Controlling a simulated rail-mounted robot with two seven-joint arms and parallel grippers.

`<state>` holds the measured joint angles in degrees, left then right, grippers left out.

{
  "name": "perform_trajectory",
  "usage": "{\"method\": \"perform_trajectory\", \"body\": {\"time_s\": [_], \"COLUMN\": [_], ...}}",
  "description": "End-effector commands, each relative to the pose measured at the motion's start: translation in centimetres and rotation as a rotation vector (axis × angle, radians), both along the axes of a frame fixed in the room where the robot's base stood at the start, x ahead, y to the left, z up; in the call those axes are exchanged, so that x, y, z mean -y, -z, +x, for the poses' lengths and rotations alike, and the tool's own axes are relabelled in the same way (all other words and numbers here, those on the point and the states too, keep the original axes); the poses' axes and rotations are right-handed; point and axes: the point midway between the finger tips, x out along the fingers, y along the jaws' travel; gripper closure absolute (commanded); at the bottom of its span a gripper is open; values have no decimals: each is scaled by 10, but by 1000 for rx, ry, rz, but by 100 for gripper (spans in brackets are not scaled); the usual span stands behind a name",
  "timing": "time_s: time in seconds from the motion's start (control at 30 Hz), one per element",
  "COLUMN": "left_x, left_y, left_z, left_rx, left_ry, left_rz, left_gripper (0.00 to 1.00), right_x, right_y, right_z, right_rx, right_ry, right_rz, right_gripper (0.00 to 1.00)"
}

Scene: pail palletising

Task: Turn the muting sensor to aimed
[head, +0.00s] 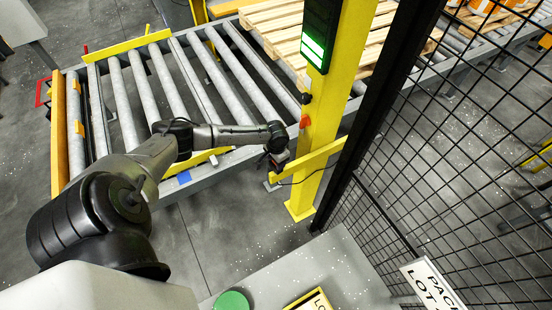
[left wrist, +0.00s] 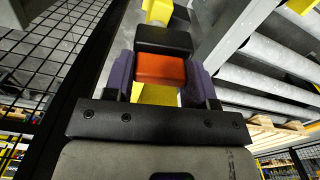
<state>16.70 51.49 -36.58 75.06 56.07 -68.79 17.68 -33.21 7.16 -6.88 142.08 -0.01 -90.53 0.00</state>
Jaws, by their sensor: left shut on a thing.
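The muting sensor (left wrist: 160,68), a block with a black housing and an orange-red part, sits between the fingers of my left gripper (left wrist: 160,88) in the left wrist view. The purple-grey finger pads press on both its sides. In the head view, my left gripper (head: 278,162) is at the yellow bracket (head: 312,160) on the yellow post (head: 320,130). There the wrist and fingers hide most of the sensor, and I cannot tell its exact aim. My right gripper is not in view.
A roller conveyor (head: 185,32) lies behind and left of the post, with a wooden pallet (head: 283,22) on it. A green-lit panel (head: 314,45) is on the post. A black mesh fence (head: 465,120) closes off the right. A grey surface (head: 330,262) with a green disc (head: 231,300) is in front.

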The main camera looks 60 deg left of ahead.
Motion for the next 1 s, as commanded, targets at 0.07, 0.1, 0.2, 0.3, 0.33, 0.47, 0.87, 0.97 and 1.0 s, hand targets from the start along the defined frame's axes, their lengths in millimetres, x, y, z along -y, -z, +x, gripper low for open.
{"method": "perform_trajectory", "body": {"time_s": [0.07, 0.1, 0.2, 0.3, 0.33, 0.47, 0.87, 0.97, 1.0], "left_x": [0, 0, 0, 0, 0, 0, 0, 0, 0], "left_y": [-1, -1, -1, 0, 0, 0, 0, 0, 0], "left_z": [1, 1, 1, 1, 1, 1, 1, 1, 1], "left_rx": [0, 0, 0, 0, 0, 1, 1, 1, 1], "left_ry": [40, 57, 94, 119, 125, 140, 144, 144, 144], "left_rz": [0, 0, 1, 1, 1, 1, 1, 1, 0], "left_gripper": [73, 73, 73, 73, 73, 73, 73, 39, 36], "right_x": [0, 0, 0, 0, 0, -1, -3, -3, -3], "right_y": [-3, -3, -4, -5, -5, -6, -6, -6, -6], "right_z": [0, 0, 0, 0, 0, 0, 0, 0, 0], "right_rx": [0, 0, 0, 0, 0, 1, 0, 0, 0], "right_ry": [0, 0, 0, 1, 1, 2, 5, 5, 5], "right_rz": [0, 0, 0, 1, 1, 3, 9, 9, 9], "right_gripper": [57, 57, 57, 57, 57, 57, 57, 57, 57]}}
